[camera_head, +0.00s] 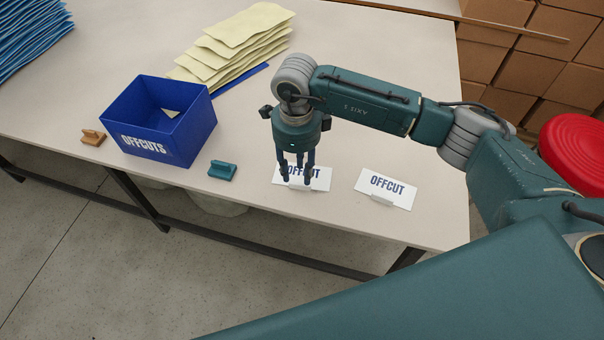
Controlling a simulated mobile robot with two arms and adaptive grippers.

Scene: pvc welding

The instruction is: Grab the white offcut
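My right gripper (298,180) points down at the left one of two white cards marked OFFCUT (320,178). Its fingers stand apart in front of that card and hide part of the lettering. A small white piece, which looks like the white offcut (298,186), shows at the fingertips, mostly hidden by them. I cannot tell whether the fingers press on it. The second OFFCUT card (385,188) stands to the right, clear of the gripper. My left gripper is not in view.
A blue bin marked OFFCUTS (185,140) stands to the left on the table (330,220). A teal piece (222,170) lies between bin and gripper; a tan piece (93,138) lies left of the bin. Yellow sheets (245,25) are stacked behind. A red round object (575,150) is at right.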

